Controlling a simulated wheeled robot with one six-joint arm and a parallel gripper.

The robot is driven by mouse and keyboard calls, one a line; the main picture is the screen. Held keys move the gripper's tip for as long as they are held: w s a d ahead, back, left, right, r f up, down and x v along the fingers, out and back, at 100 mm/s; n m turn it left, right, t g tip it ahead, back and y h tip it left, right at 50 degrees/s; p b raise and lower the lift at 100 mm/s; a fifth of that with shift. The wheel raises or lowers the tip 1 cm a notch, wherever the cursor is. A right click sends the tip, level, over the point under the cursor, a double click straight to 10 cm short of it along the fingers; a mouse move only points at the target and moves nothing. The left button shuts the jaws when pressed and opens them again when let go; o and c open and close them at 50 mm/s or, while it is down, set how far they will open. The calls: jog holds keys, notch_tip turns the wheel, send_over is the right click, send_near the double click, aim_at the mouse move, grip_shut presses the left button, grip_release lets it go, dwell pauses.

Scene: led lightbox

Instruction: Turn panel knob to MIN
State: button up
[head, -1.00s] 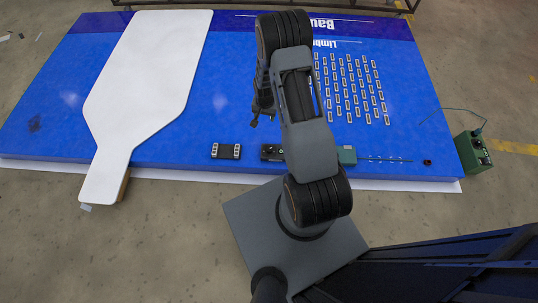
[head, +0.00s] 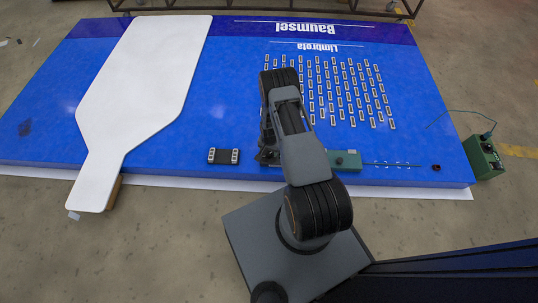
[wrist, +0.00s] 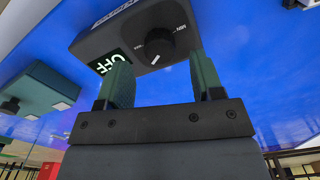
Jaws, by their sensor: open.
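The black panel knob (wrist: 158,47) is on a dark control box (wrist: 112,40) in the wrist view. A white pointer line on the knob aims to the lower left. Contact with the knob cannot be told. In the head view my arm hides most of the box and the gripper.
In the head view a blue lightbox board (head: 215,85) carries a large white bottle-shaped panel (head: 140,80) and rows of small LED modules (head: 345,90). A green unit (head: 483,155) stands at far right.

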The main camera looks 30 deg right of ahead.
aim_at(269, 153)
jog(key=shift+f+b, duration=0.4)
jog(key=shift+f, duration=1.15)
jog(key=c, duration=0.9)
